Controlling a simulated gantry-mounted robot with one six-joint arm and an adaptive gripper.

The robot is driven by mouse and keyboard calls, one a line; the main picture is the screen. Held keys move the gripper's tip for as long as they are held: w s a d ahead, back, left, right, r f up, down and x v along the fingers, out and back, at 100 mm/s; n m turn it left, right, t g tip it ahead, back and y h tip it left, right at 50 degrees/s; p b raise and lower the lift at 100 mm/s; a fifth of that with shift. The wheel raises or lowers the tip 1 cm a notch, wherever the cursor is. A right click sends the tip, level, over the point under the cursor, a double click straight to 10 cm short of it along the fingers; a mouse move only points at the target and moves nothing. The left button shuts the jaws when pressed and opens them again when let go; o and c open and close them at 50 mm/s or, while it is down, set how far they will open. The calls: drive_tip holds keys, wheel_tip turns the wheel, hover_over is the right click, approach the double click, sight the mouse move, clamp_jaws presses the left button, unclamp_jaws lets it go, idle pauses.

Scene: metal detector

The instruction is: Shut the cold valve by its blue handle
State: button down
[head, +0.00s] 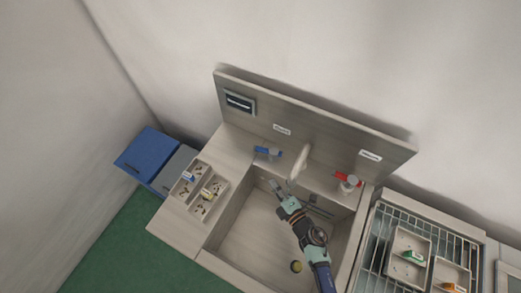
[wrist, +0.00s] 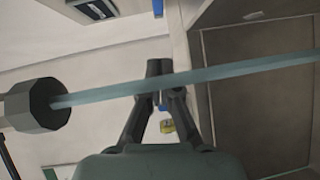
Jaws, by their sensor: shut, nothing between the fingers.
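The cold valve with its blue handle (head: 268,151) stands on the ledge behind the sink, left of the spout (head: 298,160). A small blue piece at the top edge of the wrist view (wrist: 158,8) looks like this handle, mostly out of frame. My gripper (head: 277,186) is over the sink basin, below and slightly right of the blue handle in the head view and apart from it. Its fingers also show in the wrist view (wrist: 166,75), shut and empty. A pale blue stream (wrist: 190,78) from the spout's nozzle (wrist: 32,105) crosses in front of them.
A red-handled valve (head: 347,180) stands right of the spout. A compartment tray (head: 214,205) with small items is on the left counter. A small yellow-and-dark round object (head: 296,266) lies in the basin. A wire rack (head: 378,240) with trays is at right.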

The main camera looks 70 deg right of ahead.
drive_tip(key=shift+s+d+b+x, duration=0.3)
drive_tip(key=shift+b+x, duration=0.15)
drive_tip(key=shift+x, duration=1.65)
drive_tip(key=shift+s+d+b+x, duration=0.2)
drive_tip(key=shift+d+b+x, duration=0.25)
drive_tip(key=shift+x, duration=1.65)
drive_tip(key=shift+s+d+b+x, duration=0.25)
drive_tip(key=shift+b+x, duration=0.25)
drive_tip(key=shift+x, duration=1.65)
drive_tip(key=shift+r, duration=0.1)
